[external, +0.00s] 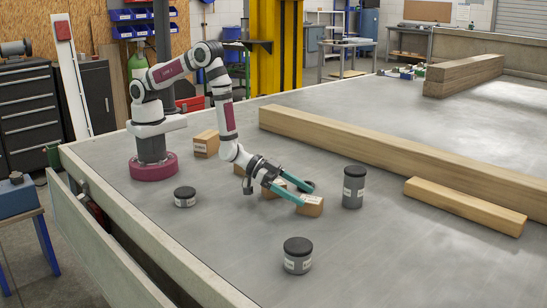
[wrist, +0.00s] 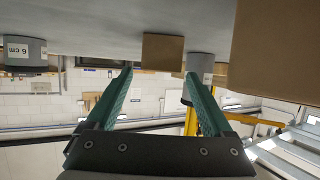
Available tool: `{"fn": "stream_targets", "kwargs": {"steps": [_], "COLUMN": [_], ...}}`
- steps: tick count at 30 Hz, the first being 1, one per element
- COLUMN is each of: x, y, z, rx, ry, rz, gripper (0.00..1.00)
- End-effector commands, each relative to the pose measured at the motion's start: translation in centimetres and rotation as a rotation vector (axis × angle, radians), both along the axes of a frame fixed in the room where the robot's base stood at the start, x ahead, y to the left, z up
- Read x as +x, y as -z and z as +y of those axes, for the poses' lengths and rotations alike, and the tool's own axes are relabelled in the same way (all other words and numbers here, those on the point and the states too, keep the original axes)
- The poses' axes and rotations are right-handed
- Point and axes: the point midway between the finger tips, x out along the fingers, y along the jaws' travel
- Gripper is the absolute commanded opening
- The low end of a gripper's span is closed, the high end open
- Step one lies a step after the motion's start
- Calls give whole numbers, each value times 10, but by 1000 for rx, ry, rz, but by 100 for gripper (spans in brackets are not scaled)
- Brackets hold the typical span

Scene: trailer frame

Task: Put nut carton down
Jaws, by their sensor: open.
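Several small brown cartons stand on the grey trailer bed; I cannot tell which label marks the nut carton. One carton (external: 311,207) stands at the fingertips of my gripper (external: 306,195). In the wrist view a carton (wrist: 162,52) shows ahead, in the gap between the two teal fingertips (wrist: 158,72). The fingers are spread apart with nothing clasped between them. A further carton (external: 205,145) stands near my base. Whether a fingertip touches the nearest carton is unclear.
A tall grey canister (external: 353,187) stands right of the gripper. Black-lidded tins stand in front (external: 298,256) and at left (external: 185,197). A dark round thing (external: 308,187) is partly hidden behind the far finger. A long timber beam (external: 350,144) and a shorter one (external: 465,205) lie beyond.

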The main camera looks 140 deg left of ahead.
Motion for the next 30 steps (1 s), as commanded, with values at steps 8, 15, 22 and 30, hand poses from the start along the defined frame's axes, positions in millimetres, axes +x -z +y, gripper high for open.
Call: {"fn": "stream_targets", "kwargs": {"steps": [8,15,22,30], "x": [-57,-74,-71,-235], "y": [-26,-34,-70,-149], "z": [-24,-31,-73,-147], "rx": [-1,0,1,47], "ry": [1,1,174,527], "rz": [0,-1,189,857], "gripper": [86,86,86,86]}}
